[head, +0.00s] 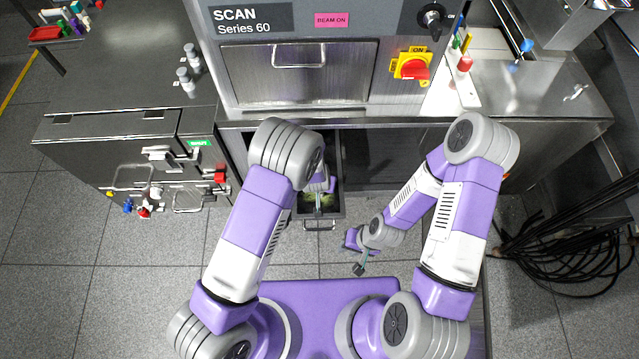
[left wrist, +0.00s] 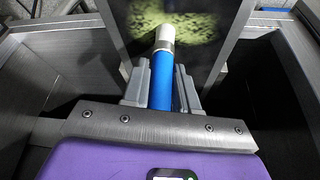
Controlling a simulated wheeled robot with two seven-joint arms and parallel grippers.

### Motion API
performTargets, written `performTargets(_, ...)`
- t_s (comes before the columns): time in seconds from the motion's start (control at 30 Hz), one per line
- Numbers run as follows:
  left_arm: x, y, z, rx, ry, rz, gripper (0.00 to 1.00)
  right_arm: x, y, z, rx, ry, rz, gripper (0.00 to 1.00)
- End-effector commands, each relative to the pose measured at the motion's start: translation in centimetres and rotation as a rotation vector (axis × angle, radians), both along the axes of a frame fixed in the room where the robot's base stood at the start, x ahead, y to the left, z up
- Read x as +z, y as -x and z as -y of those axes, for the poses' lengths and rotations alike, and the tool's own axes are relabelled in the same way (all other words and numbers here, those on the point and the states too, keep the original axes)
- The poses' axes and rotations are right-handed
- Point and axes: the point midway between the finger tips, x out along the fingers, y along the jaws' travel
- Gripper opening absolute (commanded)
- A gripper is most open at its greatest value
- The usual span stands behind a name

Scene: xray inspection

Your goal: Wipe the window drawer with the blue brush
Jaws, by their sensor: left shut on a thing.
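The window drawer (head: 322,212) is pulled out below the scanner, near the middle of the head view. Its dark panel, with yellow-green smears (left wrist: 200,22), shows in the left wrist view. My left gripper (left wrist: 162,85) is shut on the blue brush (left wrist: 178,92), whose blue handle has a pale end pointing towards the smeared panel. I cannot tell whether the brush touches the panel. In the head view my left arm partly covers the drawer. My right gripper (head: 359,268) hangs to the right of the drawer, above the floor, away from it; its fingers are too small to read.
The scanner front (head: 300,75) with a red and yellow switch (head: 411,66) stands behind the drawer. A metal cabinet (head: 125,150) stands on the left. A steel counter (head: 545,95) on the right bears small items. Black cables (head: 560,245) lie on the right floor.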

Motion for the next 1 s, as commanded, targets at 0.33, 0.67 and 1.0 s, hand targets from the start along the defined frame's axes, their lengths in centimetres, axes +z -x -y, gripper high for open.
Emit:
performTargets(0.33, 0.0, 0.0, 0.6, -0.002, 0.000, 0.002, 0.00, 0.1, 0.0, 0.0, 0.000, 0.000, 0.000, 0.30)
performTargets(0.67, 0.0, 0.0, 1.9, 0.000, 0.000, 0.000, 0.00, 0.3, 0.0, 0.0, 0.000, 0.000, 0.000, 0.30)
performTargets(1.0, 0.0, 0.0, 2.0, 0.000, 0.000, 0.000, 0.00, 0.4, 0.0, 0.0, 0.000, 0.000, 0.000, 0.30)
